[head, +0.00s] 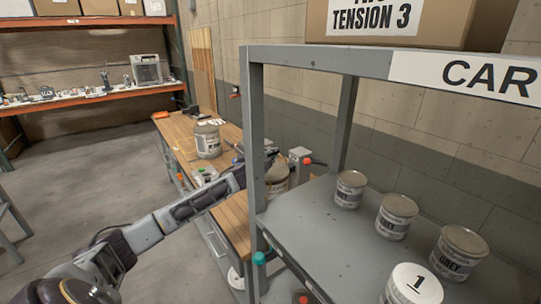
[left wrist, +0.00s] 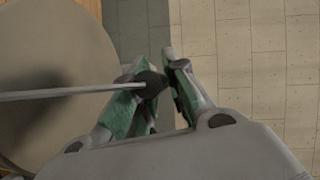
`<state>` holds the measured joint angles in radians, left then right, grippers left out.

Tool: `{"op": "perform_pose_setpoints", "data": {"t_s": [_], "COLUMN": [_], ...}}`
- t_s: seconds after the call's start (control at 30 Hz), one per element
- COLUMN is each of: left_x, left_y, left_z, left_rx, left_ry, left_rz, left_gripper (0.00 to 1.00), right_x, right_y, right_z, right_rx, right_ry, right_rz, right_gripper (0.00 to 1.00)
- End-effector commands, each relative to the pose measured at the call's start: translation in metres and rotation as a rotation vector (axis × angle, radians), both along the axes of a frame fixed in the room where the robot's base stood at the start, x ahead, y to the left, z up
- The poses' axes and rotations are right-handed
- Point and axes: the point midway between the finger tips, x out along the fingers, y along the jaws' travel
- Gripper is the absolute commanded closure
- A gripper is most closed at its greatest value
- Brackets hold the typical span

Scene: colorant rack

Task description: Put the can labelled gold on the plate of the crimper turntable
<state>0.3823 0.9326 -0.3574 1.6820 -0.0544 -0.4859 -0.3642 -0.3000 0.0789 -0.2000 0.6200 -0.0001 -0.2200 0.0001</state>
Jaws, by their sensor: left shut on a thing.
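In the head view my left arm reaches across the workbench, and my left gripper (head: 269,153) is partly hidden behind the rack's grey post. In the left wrist view the gripper (left wrist: 163,80) is shut on a dark, rounded piece (left wrist: 150,82) at the end of a thin pale rod (left wrist: 75,95). A large round tan surface (left wrist: 50,75) lies to its left. A tan can (head: 277,179) stands by the gripper, partly behind the post. I cannot read a gold label on any can, nor clearly make out the turntable plate. My right gripper is not in view.
A larger container (head: 207,141) stands on the wooden workbench (head: 235,212). The grey rack shelf (head: 315,215) at right holds several cans, one labelled grey (head: 458,255), and a white-topped can marked 1 (head: 412,286). The rack post (head: 255,130) stands close to my arm.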

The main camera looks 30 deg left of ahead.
Motion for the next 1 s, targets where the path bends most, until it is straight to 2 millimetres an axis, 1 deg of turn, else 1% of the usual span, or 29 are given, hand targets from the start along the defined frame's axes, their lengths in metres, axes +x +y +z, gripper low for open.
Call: {"op": "perform_pose_setpoints", "data": {"t_s": [0.07, 0.1, 0.23, 0.7, 1.0], "left_x": [0.000, 0.000, 0.000, 0.000, -0.014], "left_y": [0.000, 0.000, 0.000, 0.000, -0.001], "left_z": [-0.001, -0.002, -0.002, 0.001, 0.000], "left_rx": [0.000, 0.000, 0.000, 0.000, 0.001], "left_ry": [-0.001, 0.001, 0.001, 0.001, 0.002], "left_rz": [0.000, 0.000, 0.000, 0.000, 0.002], "left_gripper": [1.00, 0.80, 0.63, 0.63, 0.63], "right_x": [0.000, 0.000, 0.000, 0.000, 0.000], "right_y": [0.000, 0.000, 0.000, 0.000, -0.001], "right_z": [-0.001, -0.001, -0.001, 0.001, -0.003], "right_rx": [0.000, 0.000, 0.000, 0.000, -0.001], "right_ry": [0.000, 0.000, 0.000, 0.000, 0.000], "right_rz": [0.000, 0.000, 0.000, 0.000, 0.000], "right_gripper": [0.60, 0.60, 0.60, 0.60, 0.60]}}
